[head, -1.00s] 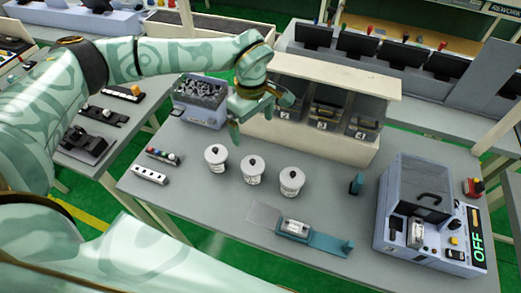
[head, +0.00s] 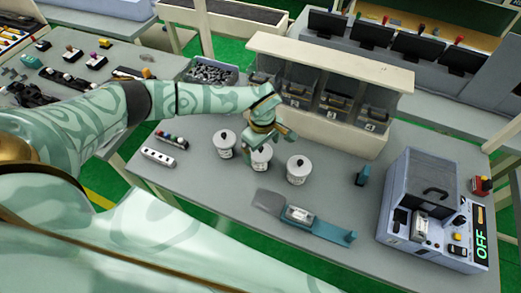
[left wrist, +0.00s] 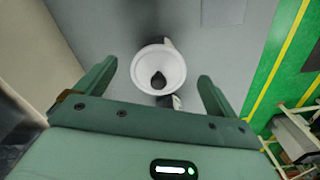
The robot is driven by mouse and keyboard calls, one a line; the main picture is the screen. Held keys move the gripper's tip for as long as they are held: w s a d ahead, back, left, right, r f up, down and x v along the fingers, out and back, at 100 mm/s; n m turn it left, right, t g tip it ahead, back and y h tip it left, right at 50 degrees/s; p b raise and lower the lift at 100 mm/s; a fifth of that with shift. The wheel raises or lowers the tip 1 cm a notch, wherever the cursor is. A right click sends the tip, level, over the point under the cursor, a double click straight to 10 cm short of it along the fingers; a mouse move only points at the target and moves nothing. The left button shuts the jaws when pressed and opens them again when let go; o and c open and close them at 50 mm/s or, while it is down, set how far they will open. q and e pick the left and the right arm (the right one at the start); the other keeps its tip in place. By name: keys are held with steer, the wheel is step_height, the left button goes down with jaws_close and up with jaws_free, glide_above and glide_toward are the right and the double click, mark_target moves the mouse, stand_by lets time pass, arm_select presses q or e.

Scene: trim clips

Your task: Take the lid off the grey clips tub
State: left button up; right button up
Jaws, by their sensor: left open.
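Three white tubs with round white lids and dark knobs stand in a row on the grey table: a left tub (head: 225,145), a middle tub (head: 259,164) and a right tub (head: 298,170). Their labels are too small to read, so I cannot tell which is the grey clips tub. My left gripper (head: 265,143) is open, over the middle tub and partly hiding it. In the left wrist view, a lidded tub (left wrist: 160,70) with a dark knob shows between the open fingers (left wrist: 158,72). No contact is visible. My right gripper is out of view.
A bin shelf (head: 325,95) stands behind the tubs and a bin of dark parts (head: 210,72) at back left. A teal fixture (head: 315,224) lies in front. A blue-grey machine reading OFF (head: 420,205) stands right. A small block strip (head: 159,158) lies left.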

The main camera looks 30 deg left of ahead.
arm_select(q)
steer(key=shift+f, duration=0.45)
steer(key=c, duration=1)
steer(key=shift+r, duration=0.1)
steer(key=shift+c, duration=0.2)
